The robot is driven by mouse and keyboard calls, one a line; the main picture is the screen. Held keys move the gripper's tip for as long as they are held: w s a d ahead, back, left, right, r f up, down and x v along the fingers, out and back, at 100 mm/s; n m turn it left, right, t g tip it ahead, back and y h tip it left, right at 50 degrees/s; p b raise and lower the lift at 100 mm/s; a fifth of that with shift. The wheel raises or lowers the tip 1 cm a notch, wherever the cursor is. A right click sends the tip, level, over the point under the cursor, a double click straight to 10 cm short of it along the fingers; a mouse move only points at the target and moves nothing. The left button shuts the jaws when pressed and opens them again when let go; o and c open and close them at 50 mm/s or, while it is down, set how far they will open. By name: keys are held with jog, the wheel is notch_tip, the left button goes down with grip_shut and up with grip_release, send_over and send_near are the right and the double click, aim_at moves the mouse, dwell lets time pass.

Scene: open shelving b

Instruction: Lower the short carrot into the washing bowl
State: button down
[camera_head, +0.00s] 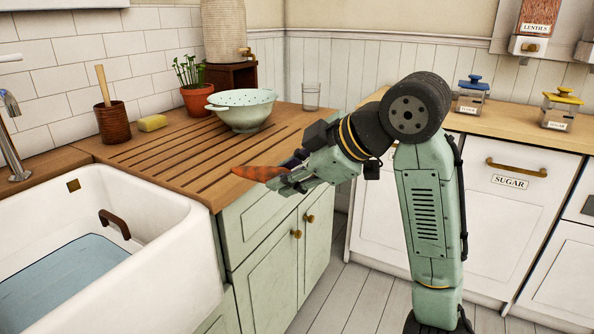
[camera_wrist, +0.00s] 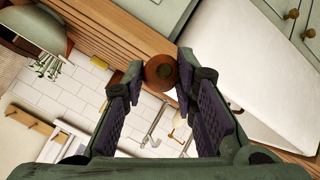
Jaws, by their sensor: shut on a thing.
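The short carrot (camera_head: 251,173) is orange and tapered. It lies about level in my gripper (camera_head: 286,176), its pointed end out to the left, above the front edge of the wooden drainboard. In the wrist view its round end (camera_wrist: 159,69) sits between the fingertips, which press on both sides. A pale green bowl with holes and handles (camera_head: 243,110) stands upright on the drainboard, behind and left of the carrot, apart from it. No carrot shows inside it. Part of it shows at the upper left of the wrist view (camera_wrist: 38,26).
A white sink (camera_head: 168,255) with blue water (camera_head: 62,284) is at left. A potted plant (camera_head: 196,101), a yellow sponge (camera_head: 152,123), a brown cup (camera_head: 111,124) and a glass (camera_head: 311,97) stand around the bowl. The slatted drainboard (camera_head: 165,163) is clear in front.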

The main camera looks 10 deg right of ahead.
jog(key=s+a+f, duration=0.1)
jog(key=a+f, duration=0.1)
jog(key=a, duration=1.2)
jog(key=s+a+f, duration=0.1)
jog(key=a+f, duration=0.1)
jog(key=a, duration=1.2)
jog(key=s+a+f+p, duration=0.1)
jog(key=a+f, duration=0.1)
jog(key=a, duration=1.2)
jog(key=shift+f, duration=0.25)
jog(key=shift+w, duration=0.15)
jog(key=shift+w+a, duration=0.35)
jog(key=shift+f, duration=0.15)
